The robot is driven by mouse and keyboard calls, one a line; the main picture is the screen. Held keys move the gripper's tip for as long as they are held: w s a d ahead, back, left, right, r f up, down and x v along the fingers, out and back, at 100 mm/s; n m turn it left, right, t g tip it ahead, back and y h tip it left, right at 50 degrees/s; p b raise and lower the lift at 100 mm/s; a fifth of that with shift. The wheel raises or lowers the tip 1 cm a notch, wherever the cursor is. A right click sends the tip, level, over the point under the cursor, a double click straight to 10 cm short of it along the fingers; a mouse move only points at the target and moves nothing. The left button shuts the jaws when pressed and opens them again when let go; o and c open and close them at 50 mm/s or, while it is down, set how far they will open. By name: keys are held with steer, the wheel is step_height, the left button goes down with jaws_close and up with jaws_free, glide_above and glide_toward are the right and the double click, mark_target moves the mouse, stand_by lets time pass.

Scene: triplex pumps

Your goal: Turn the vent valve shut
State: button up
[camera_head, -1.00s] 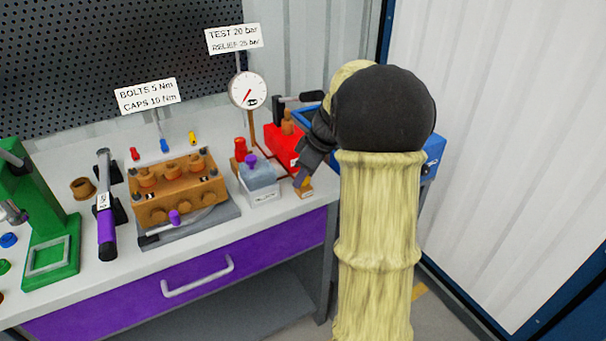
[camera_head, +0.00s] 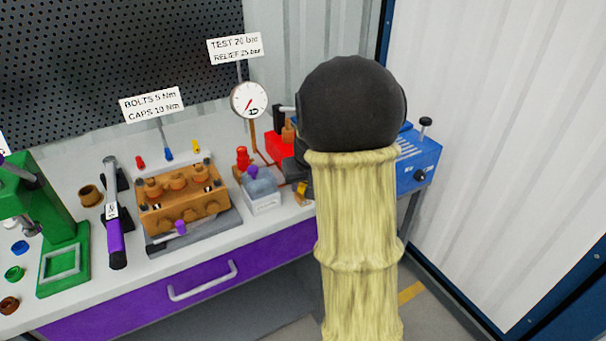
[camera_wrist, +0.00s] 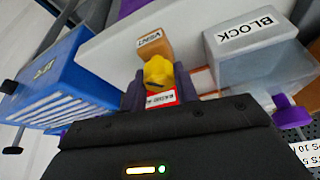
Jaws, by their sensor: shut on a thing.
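The vent valve has a yellow knob (camera_wrist: 158,72) on a small orange-brown block (camera_wrist: 152,44) with a VENT label, upside down in the wrist view. My gripper (camera_wrist: 158,88) is shut on the yellow knob, one dark finger on each side of it. In the head view the vent valve (camera_head: 301,191) shows only in part at the bench's front edge. My dark wrist and yellow-sleeved arm hide most of the gripper there.
A grey block (camera_wrist: 262,65) labelled BLOCK, with a purple knob, stands close beside the valve. The gauge (camera_head: 250,100) stands behind. A blue unit (camera_head: 416,160) is to the right, and the red pump (camera_head: 281,146) is partly hidden by my arm.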

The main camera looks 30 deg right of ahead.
steer(key=m+p, duration=0.1)
steer(key=p, duration=0.1)
steer(key=m+h+p, duration=0.1)
steer(key=m+p, duration=0.1)
steer(key=m+g+p, duration=0.1)
steer(key=p, duration=0.1)
steer(key=shift+a+r+h, duration=0.1)
steer(key=shift+r+h, duration=0.2)
steer(key=shift+f+m+h+p, duration=0.25)
steer(key=shift+m+h+p, duration=0.05)
steer(key=shift+m+p, duration=0.95)
steer(key=shift+f, duration=0.1)
steer(key=o, duration=1)
